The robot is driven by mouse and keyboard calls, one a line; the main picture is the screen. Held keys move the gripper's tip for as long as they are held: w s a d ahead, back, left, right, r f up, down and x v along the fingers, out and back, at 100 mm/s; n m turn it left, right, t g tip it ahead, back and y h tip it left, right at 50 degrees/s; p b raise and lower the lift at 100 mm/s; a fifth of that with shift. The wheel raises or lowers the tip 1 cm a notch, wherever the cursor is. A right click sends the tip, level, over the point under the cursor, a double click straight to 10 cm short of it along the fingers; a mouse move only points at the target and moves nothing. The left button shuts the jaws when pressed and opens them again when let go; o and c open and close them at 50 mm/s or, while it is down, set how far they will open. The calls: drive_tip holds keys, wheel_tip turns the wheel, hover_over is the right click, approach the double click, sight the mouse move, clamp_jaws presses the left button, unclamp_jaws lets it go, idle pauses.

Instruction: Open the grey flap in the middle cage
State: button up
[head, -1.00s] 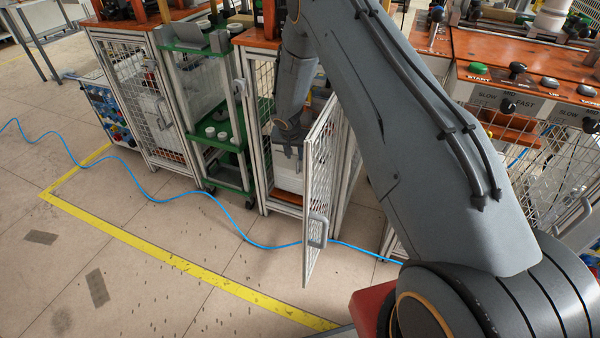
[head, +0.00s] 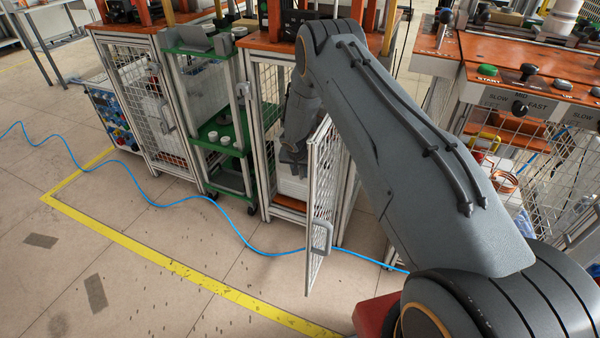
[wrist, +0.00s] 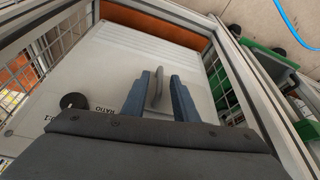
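The middle cage (head: 262,150) stands with its mesh door (head: 322,190) swung open toward me. Inside is a white box (head: 291,187), which also fills much of the wrist view (wrist: 110,60) and bears dark lettering and a round black knob. The grey flap (wrist: 156,88) stands up from the box in the wrist view, between my two blue-grey fingers. My gripper (wrist: 160,88) is open around the flap, with a gap showing on the right finger's side. In the head view my gripper (head: 293,165) is inside the cage, low over the box; its fingertips and the flap are hard to make out.
The open door's handle (head: 321,238) faces the aisle beside my arm. A green cart (head: 228,150) stands left of the cage, and another mesh cage (head: 150,110) beyond it. A blue hose (head: 180,200) crosses the floor.

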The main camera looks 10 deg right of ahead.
clamp_jaws()
idle(1.4)
